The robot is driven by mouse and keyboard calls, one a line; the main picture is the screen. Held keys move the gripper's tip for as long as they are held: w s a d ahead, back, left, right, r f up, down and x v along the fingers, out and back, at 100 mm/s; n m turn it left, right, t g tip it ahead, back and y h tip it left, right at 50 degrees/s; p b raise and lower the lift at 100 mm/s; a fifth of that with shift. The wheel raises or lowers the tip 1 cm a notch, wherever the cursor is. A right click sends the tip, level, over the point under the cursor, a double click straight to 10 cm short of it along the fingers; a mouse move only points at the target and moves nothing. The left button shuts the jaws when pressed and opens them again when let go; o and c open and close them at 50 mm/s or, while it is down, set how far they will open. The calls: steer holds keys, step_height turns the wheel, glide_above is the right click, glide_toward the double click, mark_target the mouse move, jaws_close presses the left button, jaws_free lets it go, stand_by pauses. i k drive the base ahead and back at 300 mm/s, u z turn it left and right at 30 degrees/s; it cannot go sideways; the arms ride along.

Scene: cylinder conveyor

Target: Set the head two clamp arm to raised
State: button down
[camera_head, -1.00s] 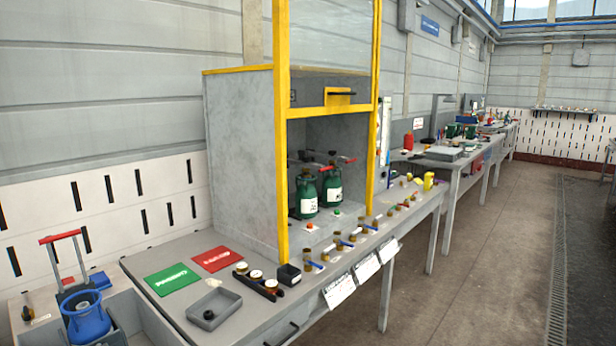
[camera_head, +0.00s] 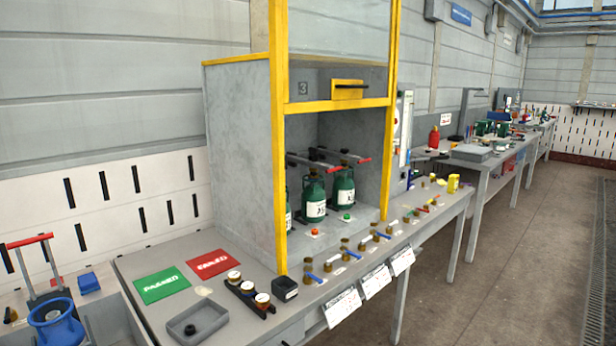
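Several green cylinders with white labels stand inside a grey test booth with a yellow frame (camera_head: 279,150). One green cylinder (camera_head: 314,200) is in the middle, another (camera_head: 343,187) to its right, and a third (camera_head: 289,212) is partly hidden by the yellow post. Above the cylinders run clamp arms with red ends: one (camera_head: 333,167) over the middle cylinder and one (camera_head: 363,160) over the right one. Both look roughly level. I cannot read which is head two. A red button (camera_head: 314,231) and a green button (camera_head: 347,217) sit before the cylinders. My gripper is not in view.
The booth's front panel (camera_head: 345,85) is up, leaving the front open. A green mat (camera_head: 162,284), a red mat (camera_head: 212,263) and a grey tray (camera_head: 197,321) lie left. Open floor (camera_head: 500,270) is at right.

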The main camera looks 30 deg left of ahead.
mark_target(313, 167)
steer(key=u, duration=0.4)
steer(key=i, duration=1.15)
steer(key=u, duration=0.2)
